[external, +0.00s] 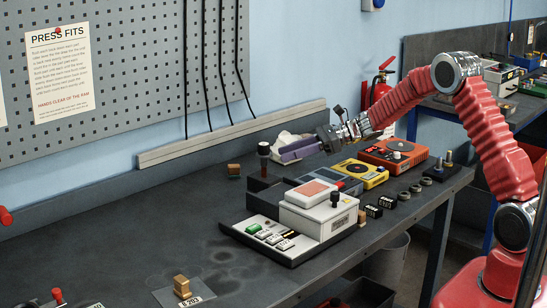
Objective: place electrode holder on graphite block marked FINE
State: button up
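My gripper (326,141) is raised over the back of the bench, pointing left. A long purple-grey piece (299,151) lies at its tip in the picture; I cannot tell whether it is held or part of the gripper. Two small black blocks with white labels, (386,202) and (374,211), stand at the bench's right front edge, below and right of my gripper. They look like graphite blocks, but the lettering is too small to read, so I cannot tell which is FINE. I cannot identify the electrode holder with certainty.
A white-and-grey device (318,214) stands mid-bench, with yellow (360,174) and orange (394,152) units behind it. The bench's left middle is clear.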

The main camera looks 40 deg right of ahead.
dwell(0.4)
jog(key=s+a+r+n+g+h, duration=0.1)
jog(key=s+a+r+n+g, duration=0.2)
jog(key=s, duration=0.4)
jog(key=s+a+r+n+h, duration=0.1)
jog(key=s+r+n, duration=0.2)
jog(key=s+n, duration=0.3)
jog(key=s+a+r+n+g+h, duration=0.1)
jog(key=s+a+r+n+g, duration=0.15)
jog(key=s, duration=0.55)
jog(key=s+d+n+h, duration=0.3)
jog(key=s+n, duration=0.1)
jog(key=s, duration=0.4)
jog(key=s+d+n+t+h, duration=0.1)
jog(key=s+d+n, duration=0.3)
jog(key=s, duration=0.4)
jog(key=s+d+n+t+h, duration=0.1)
jog(key=s+d+n+h, duration=0.2)
jog(key=s+n, duration=0.3)
jog(key=shift+s+d+h, duration=0.15)
jog(key=shift+s+h, duration=0.65)
jog(key=shift+s, duration=0.3)
